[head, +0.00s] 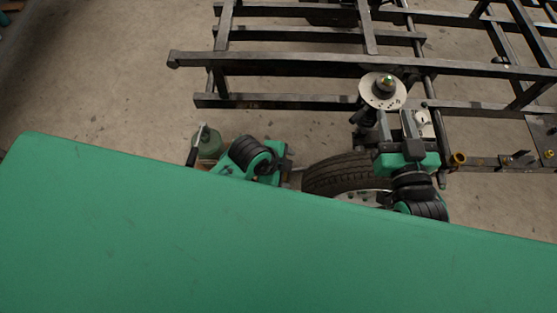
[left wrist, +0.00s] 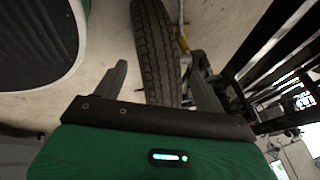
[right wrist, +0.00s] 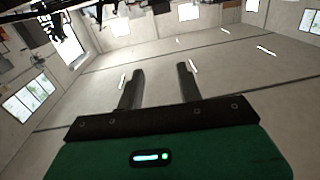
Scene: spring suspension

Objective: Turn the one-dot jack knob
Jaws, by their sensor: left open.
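I cannot clearly make out a one-dot jack knob in any view. A pale plate with small dark marks (head: 424,124) shows just right of my right gripper (head: 396,119) in the head view; the marks are too small to count. My right gripper's fingers are apart and empty in the right wrist view (right wrist: 159,82), facing open floor and walls. My left gripper (left wrist: 162,84) is open in the left wrist view, with the tire (left wrist: 156,50) showing beyond its fingers. In the head view, my left arm is beside the tire and its fingertips are hard to see.
A pale round disc with a metal centre (head: 370,92) is just beyond my right gripper. The dark metal frame (head: 290,66) spans the back. Concrete floor (head: 110,90) is clear at left.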

